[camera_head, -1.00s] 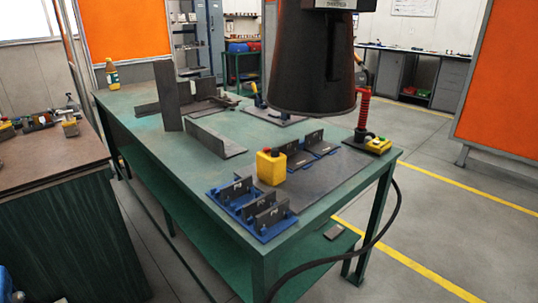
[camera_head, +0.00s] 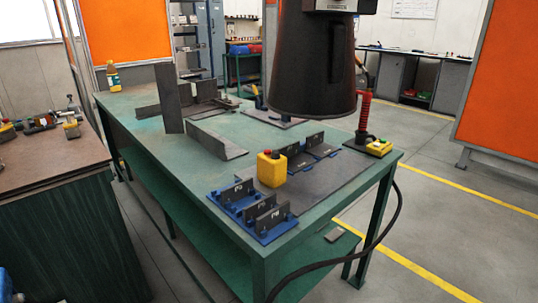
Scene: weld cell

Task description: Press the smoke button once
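A yellow control box (camera_head: 272,168) with a red button and a dark button on top stands on the green welding table (camera_head: 170,149). A second, lower yellow box (camera_head: 379,148) with a small dark top part sits at the table's right edge, beside a post with a red coil. I cannot tell from any label which one carries the smoke button. A large black cone-shaped hood (camera_head: 312,65) hangs over the table and hides part of its far side. Neither of my grippers is in view.
Blue fixtures (camera_head: 252,210) with dark plates stand at the table's near corner. Upright steel plates (camera_head: 168,98) stand farther back. A black cable (camera_head: 384,230) hangs off the right side. A brown bench (camera_head: 50,163) is on the left. Open floor lies to the right.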

